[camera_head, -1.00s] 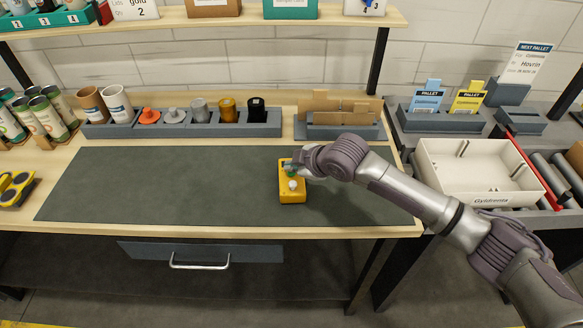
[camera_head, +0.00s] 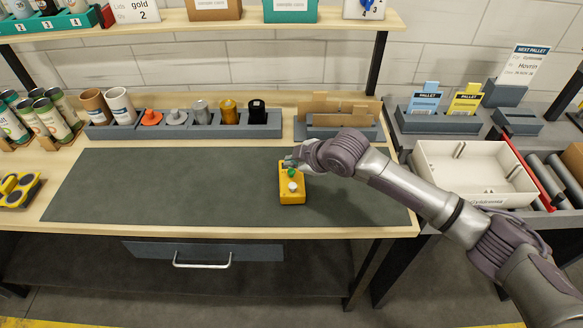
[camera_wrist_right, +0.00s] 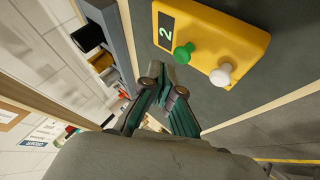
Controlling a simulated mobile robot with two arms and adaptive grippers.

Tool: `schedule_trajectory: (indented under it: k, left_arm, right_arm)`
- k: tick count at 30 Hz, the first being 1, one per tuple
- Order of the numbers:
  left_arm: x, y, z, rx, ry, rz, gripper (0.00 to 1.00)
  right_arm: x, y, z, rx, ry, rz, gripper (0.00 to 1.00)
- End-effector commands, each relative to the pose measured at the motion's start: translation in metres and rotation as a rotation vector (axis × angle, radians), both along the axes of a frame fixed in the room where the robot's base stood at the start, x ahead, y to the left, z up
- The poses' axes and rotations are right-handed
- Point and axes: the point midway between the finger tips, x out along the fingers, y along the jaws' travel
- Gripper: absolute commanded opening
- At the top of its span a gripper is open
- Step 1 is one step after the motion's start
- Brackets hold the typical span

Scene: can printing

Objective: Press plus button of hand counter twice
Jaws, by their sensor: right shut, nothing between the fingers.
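The hand counter (camera_head: 291,185) is a yellow box on the grey mat, with a green button and a white button on top. In the right wrist view the counter (camera_wrist_right: 205,35) shows a black display reading 2, the green button (camera_wrist_right: 183,53) and the white button (camera_wrist_right: 221,76). No plus mark can be read on either button. My right gripper (camera_head: 291,163) is shut and empty, at the far end of the counter. Its fingertips (camera_wrist_right: 158,80) appear beside the green button, apart from it. My left gripper is not in view.
The grey mat (camera_head: 160,190) is largely clear. Behind it stand a grey rack (camera_head: 190,131) with caps and cups and a holder with brown cards (camera_head: 340,108). A white tray (camera_head: 470,160) stands at the right. Yellow-and-black items (camera_head: 17,187) lie at the left edge.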

Motion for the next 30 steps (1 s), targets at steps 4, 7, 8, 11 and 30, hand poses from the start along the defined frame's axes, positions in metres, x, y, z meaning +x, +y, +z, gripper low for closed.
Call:
schedule_trajectory:
  k: [4, 7, 8, 11, 30]
  left_arm:
    - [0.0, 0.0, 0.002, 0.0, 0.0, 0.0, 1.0]
    - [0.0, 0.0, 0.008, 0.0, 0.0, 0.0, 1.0]
    - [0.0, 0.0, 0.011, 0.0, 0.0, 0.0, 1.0]
    - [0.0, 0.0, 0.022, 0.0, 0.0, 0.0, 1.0]
    - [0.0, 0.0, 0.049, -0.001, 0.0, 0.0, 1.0]
  right_arm:
    - [0.0, 0.0, 0.002, 0.001, 0.0, 0.001, 0.0]
    - [0.0, 0.0, 0.009, 0.001, 0.0, 0.001, 0.0]
    - [0.0, 0.0, 0.011, 0.001, 0.0, 0.001, 0.0]
    - [0.0, 0.0, 0.022, 0.001, 0.0, 0.001, 0.0]
    - [0.0, 0.0, 0.05, 0.001, 0.0, 0.001, 0.0]
